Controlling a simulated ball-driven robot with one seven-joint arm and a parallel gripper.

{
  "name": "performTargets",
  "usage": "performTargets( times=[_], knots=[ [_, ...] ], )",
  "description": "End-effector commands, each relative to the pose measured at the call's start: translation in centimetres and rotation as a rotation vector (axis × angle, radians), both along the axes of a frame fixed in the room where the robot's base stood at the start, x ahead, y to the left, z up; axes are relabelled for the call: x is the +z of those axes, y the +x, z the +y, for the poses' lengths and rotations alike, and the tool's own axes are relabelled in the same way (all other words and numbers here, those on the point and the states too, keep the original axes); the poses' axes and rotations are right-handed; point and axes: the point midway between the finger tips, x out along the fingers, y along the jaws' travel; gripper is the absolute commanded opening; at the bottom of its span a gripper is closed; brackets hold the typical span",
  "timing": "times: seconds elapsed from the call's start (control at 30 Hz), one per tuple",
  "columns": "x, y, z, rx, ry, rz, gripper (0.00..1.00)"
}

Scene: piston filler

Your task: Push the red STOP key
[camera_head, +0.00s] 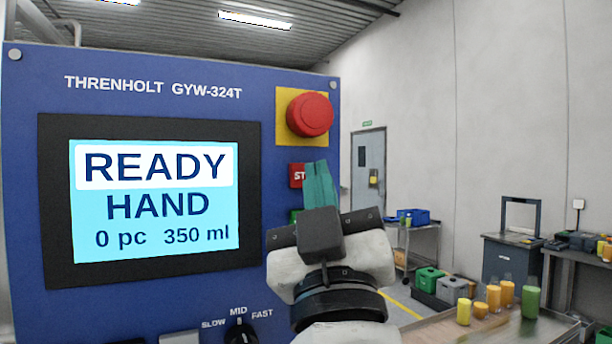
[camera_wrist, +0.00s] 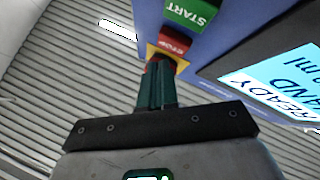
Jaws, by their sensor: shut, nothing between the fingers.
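The red STOP key (camera_head: 296,175) is on the blue panel, right of the screen and under the emergency button; my gripper's fingers cover its right part in the head view. It also shows in the wrist view (camera_wrist: 174,44), beyond my fingertips. My gripper (camera_head: 318,168) is shut and empty, its green fingers pointing at the panel close to the key. In the wrist view the fingertips (camera_wrist: 158,66) lie just below the key's picture; I cannot tell if they touch it. The green START key (camera_wrist: 190,12) is beside the STOP key and is mostly hidden in the head view (camera_head: 294,215).
A large red mushroom button (camera_head: 310,114) on a yellow plate sits just above the STOP key. The screen (camera_head: 153,195) reads READY, HAND, 0 pc, 350 ml. A speed knob (camera_head: 240,331) is below. A table (camera_head: 440,333) with several yellow and green containers stands at right.

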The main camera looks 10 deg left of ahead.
Motion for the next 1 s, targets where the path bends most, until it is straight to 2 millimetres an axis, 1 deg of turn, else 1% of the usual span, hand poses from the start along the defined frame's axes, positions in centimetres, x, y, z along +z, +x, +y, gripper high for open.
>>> performTargets(
  times=[0.53, 0.67, 1.0],
  knots=[
    [0.0, -3.8, -2.5, -0.001, -0.001, -0.001, 0.0],
    [0.0, -4.1, -2.7, -0.001, -0.001, 0.0, 0.0],
    [0.0, -4.0, -2.7, 0.0, 0.0, 0.0, 0.0]
  ],
)
